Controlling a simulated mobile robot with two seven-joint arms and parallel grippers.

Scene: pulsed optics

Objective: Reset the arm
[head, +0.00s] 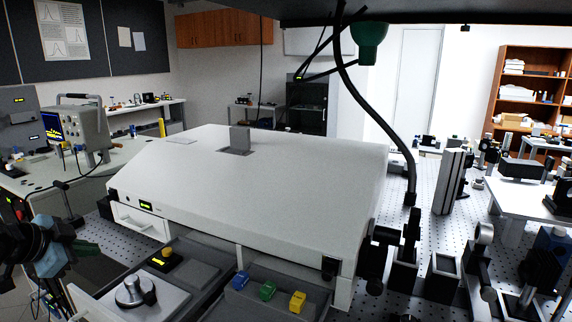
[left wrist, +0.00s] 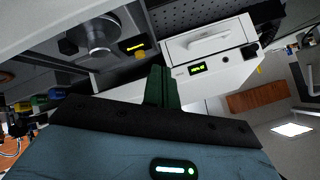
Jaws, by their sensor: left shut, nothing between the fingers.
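My left gripper (head: 84,248) is at the lower left of the head view, in front of the large white optics housing (head: 260,190). In the left wrist view its dark green fingers (left wrist: 162,88) are together with nothing between them. Beyond the fingertips is the housing's front with a drawer (left wrist: 208,42) and a small lit display (left wrist: 198,68). The gripper appears apart from these surfaces. My right gripper is not seen in either view.
Control boxes with a silver knob (head: 135,291) and blue, green (head: 267,290) and yellow buttons stand at the front. An oscilloscope (head: 80,127) is at the left. Optics mounts (head: 445,260) crowd the right. A black cable (head: 375,110) hangs over the bench.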

